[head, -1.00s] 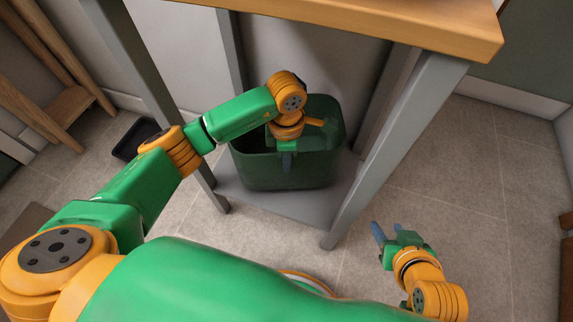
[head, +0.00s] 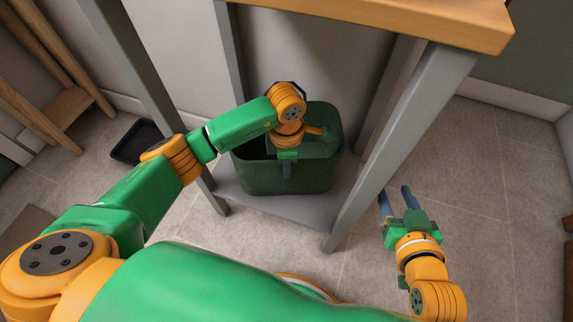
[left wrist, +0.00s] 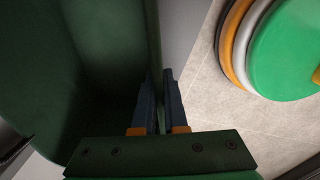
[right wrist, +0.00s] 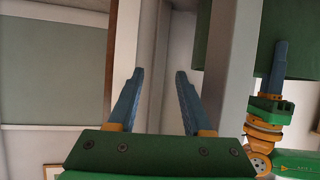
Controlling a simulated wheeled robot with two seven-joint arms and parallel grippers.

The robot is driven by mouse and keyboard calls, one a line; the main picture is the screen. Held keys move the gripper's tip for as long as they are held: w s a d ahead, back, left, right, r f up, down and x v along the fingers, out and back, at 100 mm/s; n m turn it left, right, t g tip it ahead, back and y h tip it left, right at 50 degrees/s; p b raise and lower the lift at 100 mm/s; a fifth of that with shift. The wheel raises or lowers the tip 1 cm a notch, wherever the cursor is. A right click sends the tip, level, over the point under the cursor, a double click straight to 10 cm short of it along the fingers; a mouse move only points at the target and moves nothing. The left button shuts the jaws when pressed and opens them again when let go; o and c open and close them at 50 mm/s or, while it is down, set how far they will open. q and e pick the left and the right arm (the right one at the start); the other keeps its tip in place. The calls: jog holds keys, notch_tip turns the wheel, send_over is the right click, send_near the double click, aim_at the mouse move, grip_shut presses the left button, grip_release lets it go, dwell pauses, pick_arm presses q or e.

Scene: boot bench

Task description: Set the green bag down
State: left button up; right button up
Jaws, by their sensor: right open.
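The green bag (head: 310,178) is a dark green, open-topped, bin-shaped container. It stands upright over the grey lower shelf (head: 235,198) under the bench; whether its base fully touches the shelf is hard to tell. My left gripper (head: 287,168) points down at the bag's front wall. In the left wrist view its fingers (left wrist: 159,92) close on the bag's wall (left wrist: 154,45), one inside and one outside. My right gripper (head: 395,190) is open and empty, right of the bench's front leg. The right wrist view also shows the bag (right wrist: 300,50) at upper right.
The wooden bench top (head: 400,22) overhangs the bag. Grey legs (head: 400,150) frame the shelf on both sides. A black tray (head: 135,142) lies on the floor at left, near a wooden rack (head: 70,105). The floor at right (head: 490,200) is clear.

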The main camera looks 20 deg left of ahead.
pick_arm(q)
jog(key=o, duration=0.4)
jog(key=shift+o, duration=0.2)
notch_tip(320, 180, up, 3)
jog(key=shift+f+p, duration=0.2)
jog(key=shift+p, duration=0.45)
notch_tip(320, 180, up, 4)
jog(key=shift+f+p, duration=0.1)
jog(key=shift+p, duration=0.75)
notch_tip(320, 180, up, 5)
jog(key=shift+r+p, duration=0.1)
jog(key=shift+p, duration=0.75)
jog(key=shift+r, duration=0.35)
pick_arm(e)
jog(key=s+d+f+g+h, duration=0.2)
jog(key=s+d+f+g, duration=0.2)
jog(key=s+f+g, duration=0.5)
jog(key=shift+s+f+m+g, duration=0.3)
jog(key=shift+s+f, duration=1.5)
jog(key=shift+f, duration=1.1)
